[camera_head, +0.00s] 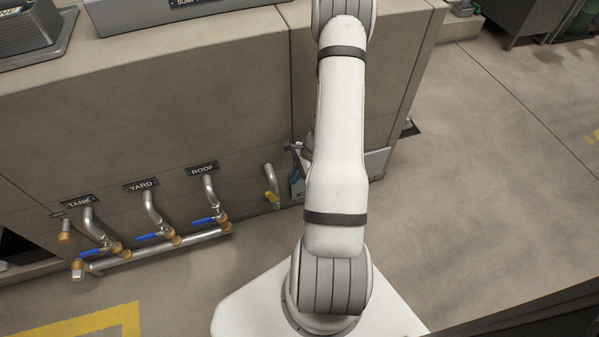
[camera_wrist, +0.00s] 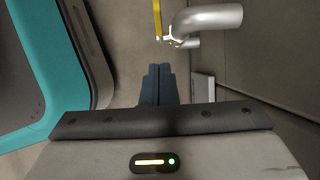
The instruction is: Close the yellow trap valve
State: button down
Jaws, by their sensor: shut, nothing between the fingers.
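The yellow trap valve has a yellow handle (camera_head: 271,197) on a short bent grey pipe (camera_head: 271,176), low on the beige wall, just left of my arm in the head view. In the wrist view the yellow handle (camera_wrist: 157,18) is at the top edge, cut off by the frame, beside the thick grey pipe (camera_wrist: 208,18). My gripper (camera_wrist: 160,68) is shut and empty. Its dark blue fingers lie together, below the handle in the picture and apart from it. In the head view my arm hides most of the gripper.
To the left, pipes under the TANK (camera_head: 79,202), YARD (camera_head: 141,185) and ROOF (camera_head: 202,168) labels have blue handles and join a horizontal pipe (camera_head: 160,249). A small pale box (camera_wrist: 203,88) is right of my fingers. Open floor (camera_head: 490,200) lies to the right.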

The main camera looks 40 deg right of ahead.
aim_at(276, 198)
jog(key=a+f+b, duration=0.1)
jog(key=a+f, duration=0.1)
jog(key=w+a+f+b, duration=0.1)
jog(key=a+f, duration=0.1)
jog(key=shift+f, duration=0.2)
jog(key=shift+w+a+b, duration=0.25)
jog(key=shift+a+b, duration=0.2)
jog(key=shift+a, duration=0.15)
